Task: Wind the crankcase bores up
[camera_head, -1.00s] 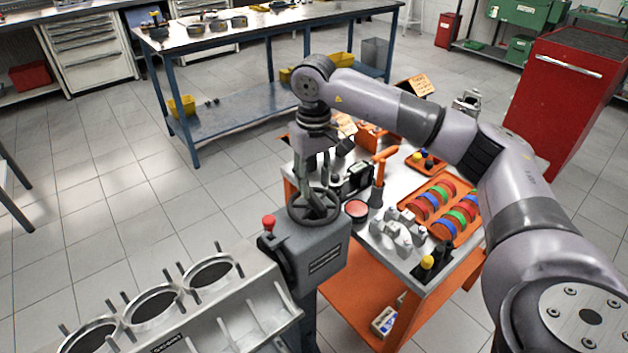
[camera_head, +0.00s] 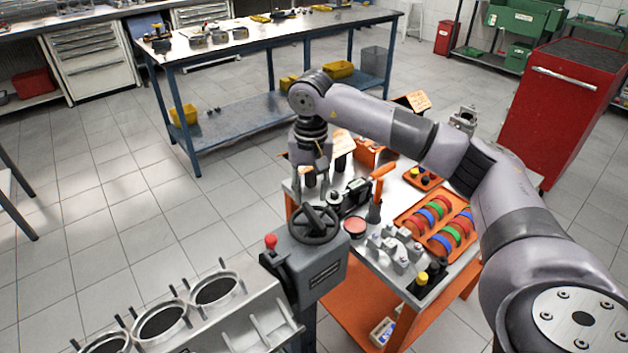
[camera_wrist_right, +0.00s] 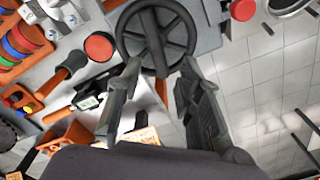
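The crankcase (camera_head: 240,325) is a grey metal block at the lower left of the head view, with round open bores (camera_head: 217,290) along its top and thin studs beside them. It is mounted beside a grey gearbox (camera_head: 322,268) with a dark spoked handwheel (camera_head: 315,226) on top and a red-knobbed lever (camera_head: 271,243). My right gripper (camera_head: 316,182) is just behind the handwheel, partly hidden. In the right wrist view my right gripper (camera_wrist_right: 160,70) is open and empty, with the handwheel (camera_wrist_right: 157,28) just beyond its fingertips. My left gripper does not show.
An orange cart (camera_head: 370,312) stands right of the gearbox, carrying a tray of coloured rings (camera_head: 437,222), a red button (camera_head: 355,227) and an orange-handled tool (camera_head: 378,185). A blue workbench (camera_head: 270,40) stands behind, and a red cabinet (camera_head: 560,105) at right. Floor at left is clear.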

